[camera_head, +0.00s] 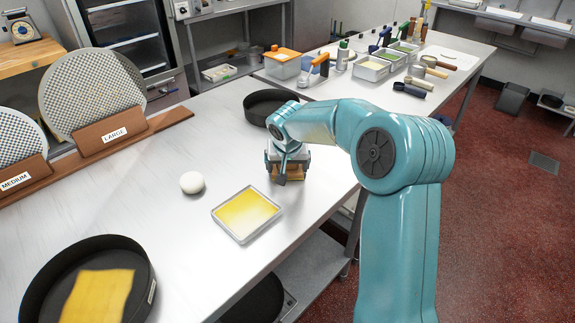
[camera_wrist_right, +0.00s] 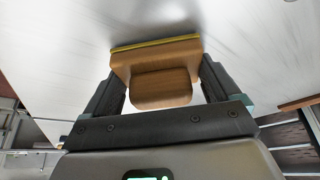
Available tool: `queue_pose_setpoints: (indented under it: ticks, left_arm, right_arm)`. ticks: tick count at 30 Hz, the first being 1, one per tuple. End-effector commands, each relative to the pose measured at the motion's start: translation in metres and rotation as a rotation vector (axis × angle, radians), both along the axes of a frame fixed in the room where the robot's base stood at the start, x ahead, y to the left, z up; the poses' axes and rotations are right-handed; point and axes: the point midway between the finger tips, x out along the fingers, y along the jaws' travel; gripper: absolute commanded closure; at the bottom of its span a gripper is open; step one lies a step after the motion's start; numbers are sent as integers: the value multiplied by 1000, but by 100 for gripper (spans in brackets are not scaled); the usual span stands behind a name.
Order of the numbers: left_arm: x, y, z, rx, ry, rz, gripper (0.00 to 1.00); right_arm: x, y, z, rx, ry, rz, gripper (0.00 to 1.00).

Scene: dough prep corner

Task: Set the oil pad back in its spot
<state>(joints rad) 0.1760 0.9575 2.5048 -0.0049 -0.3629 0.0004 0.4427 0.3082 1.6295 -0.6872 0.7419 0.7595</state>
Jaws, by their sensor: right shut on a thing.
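My right gripper (camera_head: 288,172) is shut on the oil pad (camera_head: 290,176), a wooden block with a wooden grip. In the right wrist view, the oil pad (camera_wrist_right: 152,62) sits between the two dark fingers of my right gripper (camera_wrist_right: 158,84), with a thin yellow layer along its far edge. In the head view the pad is low over the steel table, right of and beyond a shallow square tray (camera_head: 219,213) with a yellow oily surface. Whether the pad touches the table is hard to tell. My left gripper is not in view.
A white dough ball (camera_head: 192,183) lies left of the tray. A dark round pan (camera_head: 146,267) with a yellow sheet is at the front left. Another dark pan (camera_head: 262,107) stands behind my right gripper. Perforated discs stand in wooden racks (camera_head: 115,135) labelled LARGE and MEDIUM.

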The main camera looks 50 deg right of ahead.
Motion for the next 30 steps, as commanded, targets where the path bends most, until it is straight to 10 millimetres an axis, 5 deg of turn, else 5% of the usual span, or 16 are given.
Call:
queue_pose_setpoints:
  ticks: [2, 3, 4, 11, 17, 30]
  left_arm:
    - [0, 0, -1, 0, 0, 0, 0]
    - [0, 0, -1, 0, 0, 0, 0]
    - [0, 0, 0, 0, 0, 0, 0]
    - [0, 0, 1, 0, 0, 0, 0]
    - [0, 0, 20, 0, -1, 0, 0]
    - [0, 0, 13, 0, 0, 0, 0]
  right_arm:
    - [0, 0, 0, -1, -1, 0, 54]
    - [0, 0, 0, 0, 0, 0, 7]
    - [0, 0, 0, 0, 0, 0, 0]
    - [0, 0, 1, 0, 0, 0, 0]
    - [-1, 1, 21, -1, -1, 0, 0]
    - [-27, 32, 108, -1, -3, 2, 0]
